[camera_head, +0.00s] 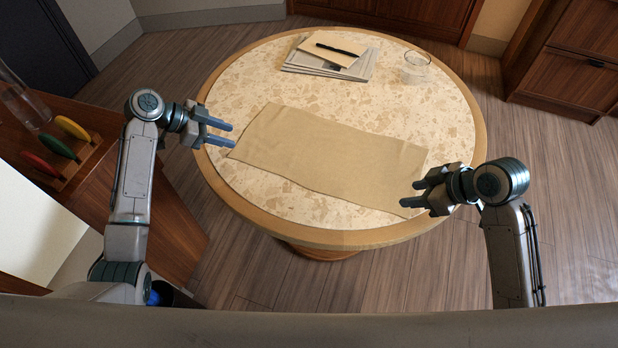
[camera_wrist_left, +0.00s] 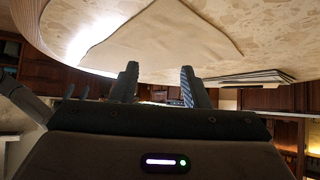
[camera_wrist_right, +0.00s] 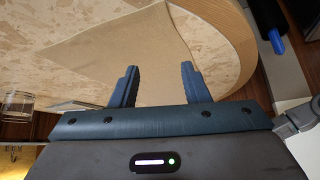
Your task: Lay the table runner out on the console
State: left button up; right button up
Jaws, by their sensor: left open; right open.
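The table runner (camera_head: 325,155) is a tan cloth lying spread and nearly flat across the round speckled table (camera_head: 440,105). Its right end is slightly rumpled, with a corner close to my right gripper. My left gripper (camera_head: 220,134) is open and empty at the runner's left end, near the table's left rim. My right gripper (camera_head: 412,193) is open and empty by the runner's right end. The cloth also shows beyond the fingers in the left wrist view (camera_wrist_left: 165,35) and in the right wrist view (camera_wrist_right: 120,60). Neither gripper holds the cloth.
Newspapers (camera_head: 360,72) with an envelope (camera_head: 318,52) and a black pen (camera_head: 338,49) lie at the back of the table. A clear glass (camera_head: 416,68) stands at the back right. A wooden counter at left holds a rack of colored-handled tools (camera_head: 55,146). The table's front strip is bare.

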aim_at(241, 154)
pick_arm(q)
jog(key=shift+s+f, duration=0.15)
jog(key=shift+f, duration=2.95)
pick_arm(e)
jog(key=shift+s+f, duration=0.15)
jog(key=shift+f, duration=2.95)
pick_arm(q)
jog(key=shift+f, duration=0.1)
jog(key=shift+f, duration=0.15)
pick_arm(e)
jog(key=shift+f, duration=0.2)
jog(key=shift+r, duration=0.1)
pick_arm(q)
jog(key=shift+c, duration=0.4)
pick_arm(e)
jog(key=shift+c, duration=0.4)
pick_arm(q)
grip_shut()
pick_arm(e)
grip_shut()
pick_arm(q)
jog(key=shift+r, duration=0.3)
